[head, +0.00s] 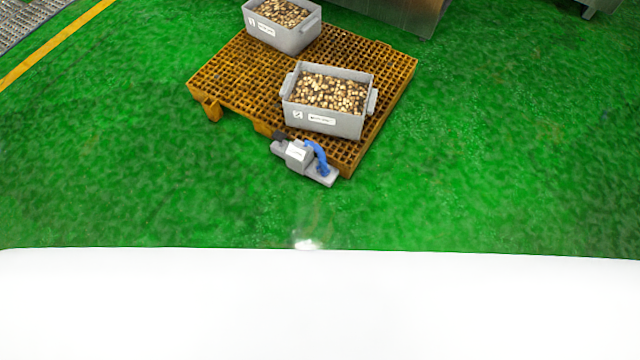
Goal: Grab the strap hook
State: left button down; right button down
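I cannot make out a separate strap hook. A small grey device (296,154) with a curved blue part (317,155), a black part and a white label sits at the near edge of the pallet. It cannot be told from this view whether the blue part is a hook or a handle. Neither of my grippers shows in the head view.
An orange-brown grid pallet (232,80) lies on the green floor (480,170). It carries two grey bins, one near (325,123) and one far (285,40), filled with small brown and pale pieces. A metal cabinet (400,12) stands behind. Floor on both sides is clear.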

aim_at(324, 171)
jog(key=u, duration=0.8)
jog(key=i+l+u, duration=0.1)
jog(key=l+u, duration=1.35)
